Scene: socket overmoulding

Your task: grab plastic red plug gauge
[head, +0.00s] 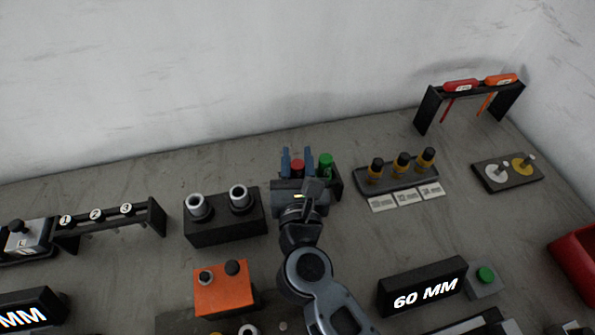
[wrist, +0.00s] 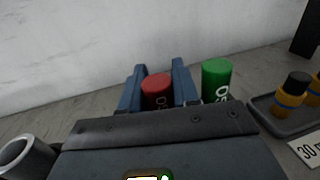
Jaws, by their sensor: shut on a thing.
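The red plastic plug gauge (head: 297,166) is a short upright cylinder near the middle of the table. My gripper (head: 298,160) reaches over it with one blue finger on each side. In the wrist view the red plug gauge (wrist: 157,90) sits between the two fingers of my gripper (wrist: 160,85), which are shut on it. White lettering shows on its side. Its lower part is hidden by my gripper. A green plug gauge (head: 326,160) stands just to the right, outside the fingers, and shows in the wrist view (wrist: 216,82).
A black block with two metal sockets (head: 225,225) is to the left. A tray with several orange-and-black gauges (head: 397,180) is to the right. A black rack (head: 424,112) with red and orange handled tools stands at the back right. An orange block (head: 222,292) lies in front.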

